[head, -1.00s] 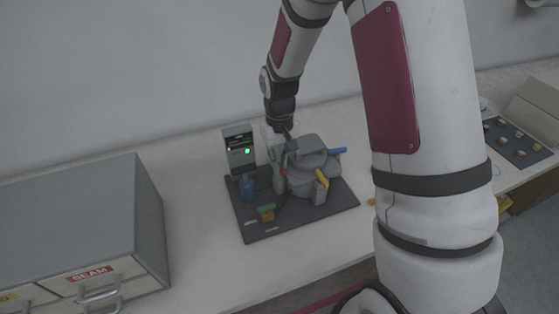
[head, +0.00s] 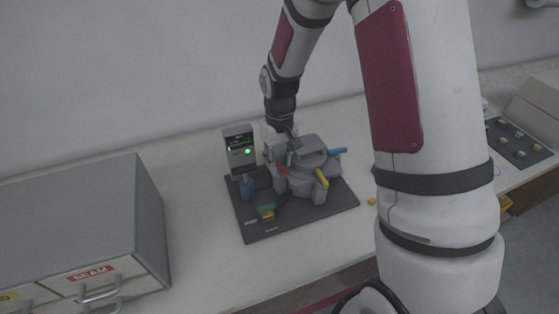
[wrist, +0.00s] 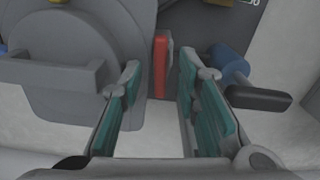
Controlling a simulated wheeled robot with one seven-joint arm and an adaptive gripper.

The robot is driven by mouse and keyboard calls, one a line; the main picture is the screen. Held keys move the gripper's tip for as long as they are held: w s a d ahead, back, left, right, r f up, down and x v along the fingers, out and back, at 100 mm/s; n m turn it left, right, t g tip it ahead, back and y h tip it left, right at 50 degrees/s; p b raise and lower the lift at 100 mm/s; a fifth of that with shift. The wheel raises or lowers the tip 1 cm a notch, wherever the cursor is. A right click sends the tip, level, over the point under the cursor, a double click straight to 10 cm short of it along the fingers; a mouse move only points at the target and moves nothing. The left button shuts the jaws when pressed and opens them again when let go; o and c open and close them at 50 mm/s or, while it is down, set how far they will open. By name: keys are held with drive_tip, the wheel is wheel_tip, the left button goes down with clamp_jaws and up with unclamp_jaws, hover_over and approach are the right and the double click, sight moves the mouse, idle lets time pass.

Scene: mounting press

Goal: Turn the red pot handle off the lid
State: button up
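The red pot handle (head: 282,169) shows as a short red bar at the left side of the grey pot in the head view. In the wrist view the red handle (wrist: 161,66) stands beside the round grey lid (wrist: 75,110), in the gap between my fingertips. My gripper (wrist: 160,70) is open, with a teal-padded finger to each side of that gap. Whether a finger touches the handle cannot be told. In the head view my gripper (head: 290,152) is over the pot's left side and partly hides it. The lid (head: 308,151) sits on the pot.
Yellow (head: 322,178) and blue (head: 337,151) handles stick out from the pot. A control box with a green light (head: 240,150) and a blue object (head: 247,187) stand left on the dark mat (head: 285,224). A grey drawer cabinet (head: 80,215) is at the left.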

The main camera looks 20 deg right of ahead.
sight(279, 165)
wheel_tip(279, 165, up, 12)
idle(0.7)
idle(0.4)
drive_tip(key=s+r+t, duration=0.2)
drive_tip(key=s+r, duration=0.7)
drive_tip(key=r, duration=0.2)
drive_tip(key=s+r+m+t, duration=0.1)
drive_tip(key=s+r+t, duration=0.2)
drive_tip(key=s, duration=1.1)
wheel_tip(279, 165, up, 2)
drive_tip(key=shift+a+m+t, duration=0.3)
drive_tip(key=shift+a, duration=0.05)
